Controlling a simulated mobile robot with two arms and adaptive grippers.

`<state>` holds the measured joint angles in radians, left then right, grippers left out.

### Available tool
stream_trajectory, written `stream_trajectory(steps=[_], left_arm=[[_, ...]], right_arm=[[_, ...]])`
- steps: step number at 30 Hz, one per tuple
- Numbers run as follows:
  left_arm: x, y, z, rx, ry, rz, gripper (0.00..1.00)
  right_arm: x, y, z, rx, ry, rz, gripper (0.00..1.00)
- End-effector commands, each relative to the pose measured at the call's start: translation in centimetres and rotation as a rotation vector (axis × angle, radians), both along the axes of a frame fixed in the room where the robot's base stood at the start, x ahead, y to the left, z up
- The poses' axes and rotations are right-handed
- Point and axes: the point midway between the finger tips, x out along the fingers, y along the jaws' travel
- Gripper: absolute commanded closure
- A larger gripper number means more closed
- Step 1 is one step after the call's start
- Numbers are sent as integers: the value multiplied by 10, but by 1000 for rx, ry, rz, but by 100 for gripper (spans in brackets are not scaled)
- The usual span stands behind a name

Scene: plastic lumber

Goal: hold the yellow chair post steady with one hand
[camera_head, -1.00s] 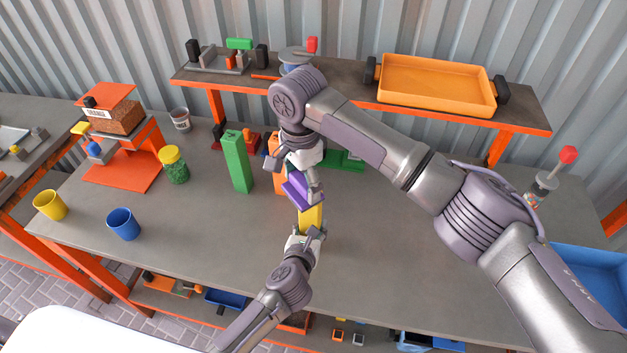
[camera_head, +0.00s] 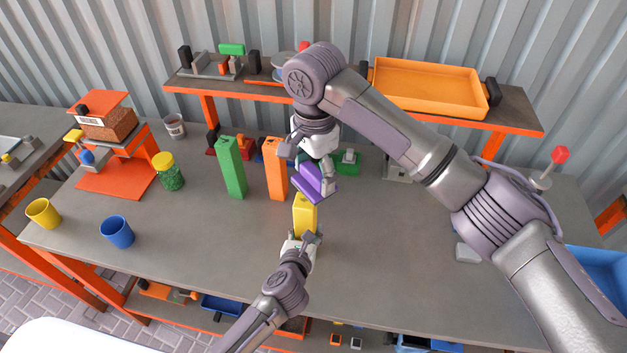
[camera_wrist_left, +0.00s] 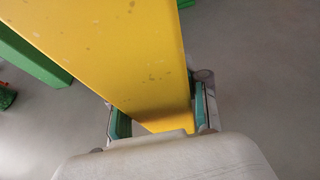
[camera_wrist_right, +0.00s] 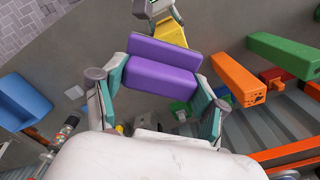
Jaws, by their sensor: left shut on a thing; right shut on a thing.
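The yellow chair post (camera_head: 305,214) stands upright on the grey bench. My left gripper (camera_head: 299,243) is shut on it low down; in the left wrist view the yellow post (camera_wrist_left: 125,60) passes between the two fingers (camera_wrist_left: 160,115). My right gripper (camera_head: 312,180) is shut on a purple block (camera_head: 316,183) and holds it above and just right of the post's top. In the right wrist view the purple block (camera_wrist_right: 160,68) lies between the fingers, with the yellow post (camera_wrist_right: 171,32) beyond it. A small gap shows between block and post in the head view.
A green post (camera_head: 231,167) and an orange post (camera_head: 275,168) stand to the left. A yellow cup (camera_head: 43,213), a blue cup (camera_head: 117,231) and a green jar with a yellow lid (camera_head: 168,171) are farther left. The bench right of the yellow post is mostly clear.

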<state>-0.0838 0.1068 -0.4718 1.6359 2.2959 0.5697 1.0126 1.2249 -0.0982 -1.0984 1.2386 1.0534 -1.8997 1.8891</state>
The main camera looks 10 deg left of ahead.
Motion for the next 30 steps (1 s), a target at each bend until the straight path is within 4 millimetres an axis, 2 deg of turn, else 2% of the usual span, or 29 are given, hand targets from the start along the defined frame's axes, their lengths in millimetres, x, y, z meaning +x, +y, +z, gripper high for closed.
stream_trajectory(steps=[12, 30], left_arm=[[0, 0, 0, 0, 1, 1, 100], [0, 1, 0, 1, 1, 1, 100]], right_arm=[[0, 1, 33, 1, -1, 1, 66], [0, 0, 33, -1, -3, 1, 66]])
